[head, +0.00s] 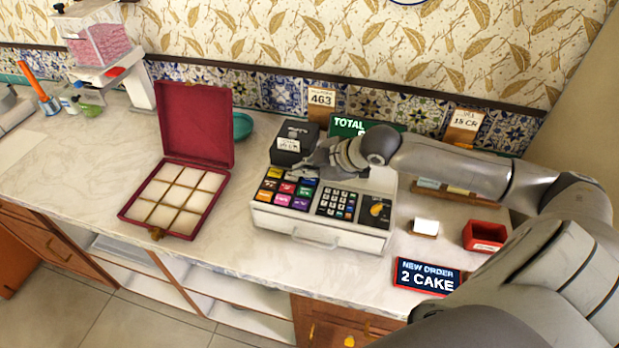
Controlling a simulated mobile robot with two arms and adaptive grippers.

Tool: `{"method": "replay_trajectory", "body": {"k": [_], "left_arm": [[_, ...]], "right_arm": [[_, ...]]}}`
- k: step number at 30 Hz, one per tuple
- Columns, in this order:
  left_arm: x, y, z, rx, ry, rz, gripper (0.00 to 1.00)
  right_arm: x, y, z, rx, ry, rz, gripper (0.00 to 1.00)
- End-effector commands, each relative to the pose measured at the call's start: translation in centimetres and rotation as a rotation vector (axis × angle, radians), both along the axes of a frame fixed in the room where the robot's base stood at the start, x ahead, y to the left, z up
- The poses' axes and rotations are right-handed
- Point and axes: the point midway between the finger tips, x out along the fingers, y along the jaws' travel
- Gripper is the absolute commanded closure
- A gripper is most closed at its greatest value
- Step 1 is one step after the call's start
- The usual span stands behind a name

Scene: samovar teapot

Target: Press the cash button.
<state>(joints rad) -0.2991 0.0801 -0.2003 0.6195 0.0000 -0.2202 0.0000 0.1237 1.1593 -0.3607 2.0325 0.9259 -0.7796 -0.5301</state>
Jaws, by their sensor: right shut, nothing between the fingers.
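A white cash register (315,233) stands on the marble counter. Its sloped top has a block of coloured keys (287,190) on the left and a dark number keypad (336,203) in the middle. A dark panel on the right carries a yellow-orange button or knob (376,210). Labels are too small to read, so I cannot tell which one is the cash button. My right gripper (322,170) is shut and empty, over the back of the register near the coloured keys. It partly hides the register's rear and the display behind. My left gripper is not in view.
A green TOTAL display (347,125) and a black box (294,143) stand at the register's back. An open red box (190,180) with white compartments lies left. A NEW ORDER 2 CAKE sign (427,275) and a small red tray (485,236) are right. Marble is clear in front.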

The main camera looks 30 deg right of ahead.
Motion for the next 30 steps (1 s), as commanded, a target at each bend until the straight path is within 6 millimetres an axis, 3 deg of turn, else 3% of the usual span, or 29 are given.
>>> {"method": "replay_trajectory", "body": {"k": [30], "left_arm": [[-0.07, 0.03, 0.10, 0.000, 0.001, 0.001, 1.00]], "right_arm": [[-0.01, -0.03, -1.01, -0.001, 0.000, -0.001, 1.00]]}}
